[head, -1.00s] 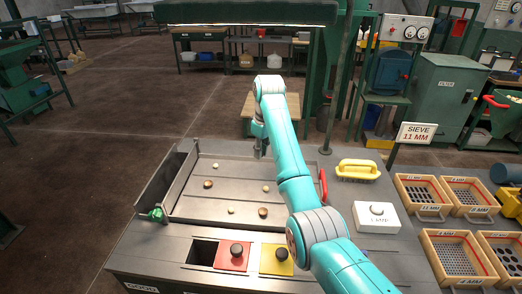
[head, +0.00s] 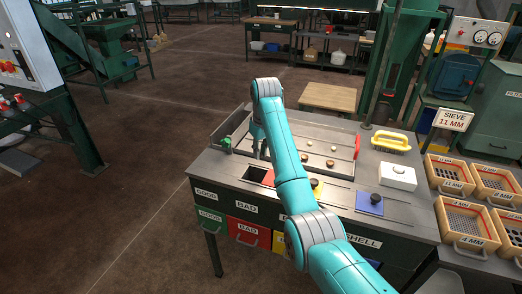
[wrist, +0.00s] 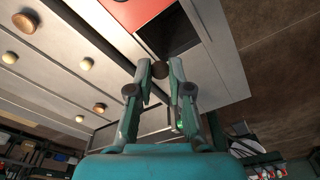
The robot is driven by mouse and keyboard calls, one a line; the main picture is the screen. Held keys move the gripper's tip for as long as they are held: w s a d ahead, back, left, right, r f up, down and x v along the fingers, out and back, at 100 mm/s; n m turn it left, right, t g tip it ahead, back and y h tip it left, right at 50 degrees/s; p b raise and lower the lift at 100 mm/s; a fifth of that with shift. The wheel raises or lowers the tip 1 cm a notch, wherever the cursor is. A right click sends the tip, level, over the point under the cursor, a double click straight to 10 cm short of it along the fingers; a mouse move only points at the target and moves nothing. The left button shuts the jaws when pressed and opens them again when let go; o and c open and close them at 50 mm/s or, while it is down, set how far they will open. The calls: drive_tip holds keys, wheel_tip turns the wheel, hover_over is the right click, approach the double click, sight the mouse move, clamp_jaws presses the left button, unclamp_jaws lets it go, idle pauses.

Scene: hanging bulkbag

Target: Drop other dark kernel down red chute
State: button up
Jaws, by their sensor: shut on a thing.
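My gripper (head: 259,155) is shut on a dark brown kernel (wrist: 158,70), which shows between the fingertips in the wrist view. In the head view the fingers point down near a dark square opening (head: 256,174) in the bench top. The opening also shows in the wrist view (wrist: 184,36), just beyond the fingertips, beside a red plate (wrist: 136,8). In the head view my arm hides most of the red plate. The kernel is above the bench; how exactly it lines up with the opening I cannot tell.
Several brown and pale kernels lie on the metal tray (head: 345,141). A yellow plate (head: 317,187) and a blue plate (head: 369,204), both with dark knobs, sit along the front. A white box (head: 397,176), a yellow brush (head: 391,142) and sieves stand right. Red drawer (head: 248,232) below.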

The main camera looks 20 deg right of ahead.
drive_tip(key=shift+a+f, duration=0.15)
drive_tip(key=shift+f, duration=2.9)
drive_tip(key=o, duration=0.7)
drive_tip(key=shift+r, duration=0.1)
drive_tip(key=r, duration=0.5)
drive_tip(key=s+r, duration=0.1)
drive_tip(key=r, duration=0.1)
drive_tip(key=shift+d+r, duration=0.15)
drive_tip(key=shift+d, duration=0.1)
